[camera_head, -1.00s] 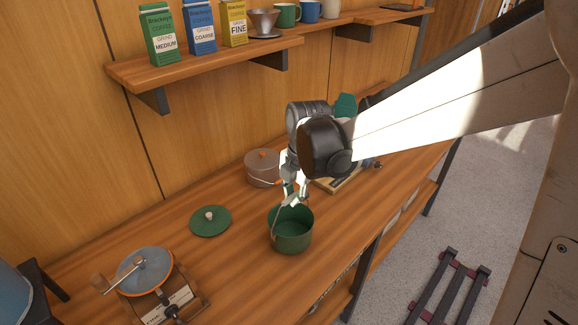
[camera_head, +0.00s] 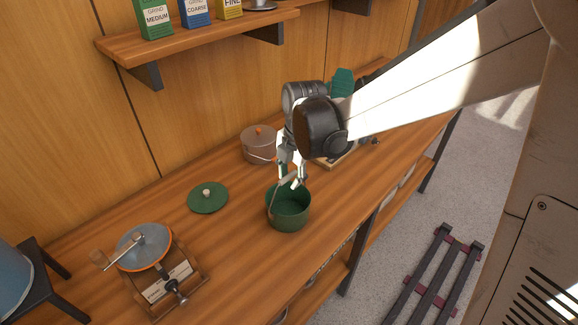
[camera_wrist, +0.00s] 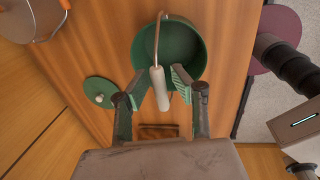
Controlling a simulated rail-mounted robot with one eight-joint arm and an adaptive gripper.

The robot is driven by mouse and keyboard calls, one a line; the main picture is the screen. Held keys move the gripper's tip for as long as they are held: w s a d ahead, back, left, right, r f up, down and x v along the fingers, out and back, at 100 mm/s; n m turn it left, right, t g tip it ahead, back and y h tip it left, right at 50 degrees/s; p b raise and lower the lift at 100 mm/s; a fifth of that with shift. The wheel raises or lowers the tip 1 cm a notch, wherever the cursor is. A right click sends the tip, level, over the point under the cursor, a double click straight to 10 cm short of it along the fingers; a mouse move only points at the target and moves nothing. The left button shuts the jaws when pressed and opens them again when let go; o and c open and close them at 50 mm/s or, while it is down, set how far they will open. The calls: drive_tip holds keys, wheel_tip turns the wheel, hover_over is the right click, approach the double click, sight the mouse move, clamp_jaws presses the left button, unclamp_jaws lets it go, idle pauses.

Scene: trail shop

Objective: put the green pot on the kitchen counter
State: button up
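The green pot (camera_head: 289,210) stands open on the wooden counter (camera_head: 235,240), with its wire handle raised. Its green lid (camera_head: 208,198) lies flat on the counter to the left. My gripper (camera_head: 292,181) is just above the pot, pointing down. In the wrist view, the pot (camera_wrist: 183,50) is beyond the fingertips. The pale grip of its handle (camera_wrist: 159,88) lies between the two fingers of my gripper (camera_wrist: 162,87). The fingers are apart, with visible gaps on both sides of the grip.
A grey pot with an orange knob (camera_head: 258,147) stands behind. A grinder-like device with a crank (camera_head: 145,247) is at the front left. A wall shelf (camera_head: 200,39) holds coffee packs. A dark rack (camera_head: 428,285) is on the floor at right.

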wheel_tip(320, 180, up, 12)
drive_tip(key=s+d, duration=0.1)
drive_tip(key=s+d+m+t, duration=0.3)
drive_tip(key=s+d+m, duration=0.4)
drive_tip(key=m, duration=0.6)
drive_tip(key=s+d+m+t+h, duration=0.1)
drive_tip(key=s+d+m+t, duration=0.1)
drive_tip(key=s+d+m, duration=0.6)
drive_tip(key=s+m, duration=0.3)
drive_tip(key=m, duration=0.2)
drive_tip(key=shift+r+m+t, duration=0.15)
drive_tip(key=shift+m+t, duration=0.15)
drive_tip(key=shift+t, duration=0.1)
drive_tip(key=shift+s, duration=0.1)
wheel_tip(320, 180, down, 6)
drive_tip(key=b, duration=0.5)
drive_tip(key=shift+r, duration=0.25)
